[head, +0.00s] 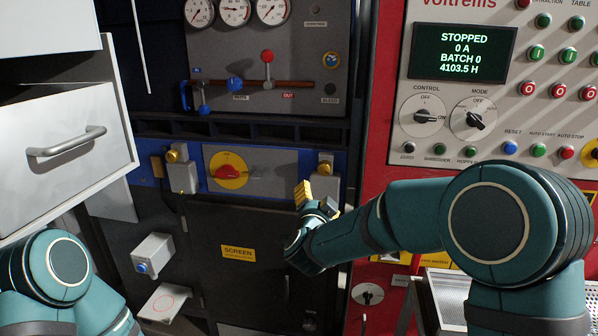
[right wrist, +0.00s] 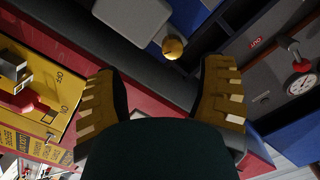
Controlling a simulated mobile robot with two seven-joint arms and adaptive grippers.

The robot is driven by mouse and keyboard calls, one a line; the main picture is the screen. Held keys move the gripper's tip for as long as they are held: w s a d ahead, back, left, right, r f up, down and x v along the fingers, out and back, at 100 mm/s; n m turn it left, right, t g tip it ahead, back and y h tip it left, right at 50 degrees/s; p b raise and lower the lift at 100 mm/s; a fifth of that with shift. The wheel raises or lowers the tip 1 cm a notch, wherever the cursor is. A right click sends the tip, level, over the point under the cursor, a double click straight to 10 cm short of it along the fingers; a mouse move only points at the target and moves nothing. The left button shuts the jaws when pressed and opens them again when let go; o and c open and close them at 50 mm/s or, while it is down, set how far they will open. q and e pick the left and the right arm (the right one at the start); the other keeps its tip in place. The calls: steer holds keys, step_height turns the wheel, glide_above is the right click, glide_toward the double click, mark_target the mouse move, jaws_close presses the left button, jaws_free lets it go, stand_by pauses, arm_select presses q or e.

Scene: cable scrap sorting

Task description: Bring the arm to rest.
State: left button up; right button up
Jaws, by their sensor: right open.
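My right arm (head: 400,215) reaches in from the right across the front of the machine. My right gripper (head: 316,196) has yellow ridged fingers and is at the lower right of the blue panel, just below a grey block with a brass knob (head: 325,168). In the right wrist view my right gripper (right wrist: 160,68) is open, its two fingers wide apart with nothing between them. The brass knob (right wrist: 173,48) shows beyond the fingers, apart from them. My left arm (head: 62,275) shows at the lower left; its gripper is out of view.
A red rotary handle on a yellow disc (head: 229,171) sits on the blue panel. A dark door with a yellow SCREEN label (head: 238,253) is below. The control panel display (head: 458,53) reads STOPPED. A white drawer (head: 60,150) juts out at left. A metal tray (head: 445,290) stands lower right.

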steer(key=s+f+n+g+y, duration=0.3)
steer(key=s+f, duration=0.2)
steer(key=f, duration=0.8)
steer(key=s+f+n+g+y, duration=0.25)
steer(key=s+f+g, duration=0.2)
steer(key=f, duration=0.85)
steer(key=s+f+n+g+y, duration=0.1)
steer(key=s+f+n+g, duration=0.1)
steer(key=s+f, duration=0.4)
steer(key=s+f+n+g+y, duration=0.1)
steer(key=s+f+g, duration=0.4)
steer(key=s, duration=1.1)
steer(key=shift+s+a+f+n, duration=0.3)
steer(key=shift+f+n, duration=0.25)
steer(key=shift+f, duration=0.3)
steer(key=shift+g+y, duration=0.25)
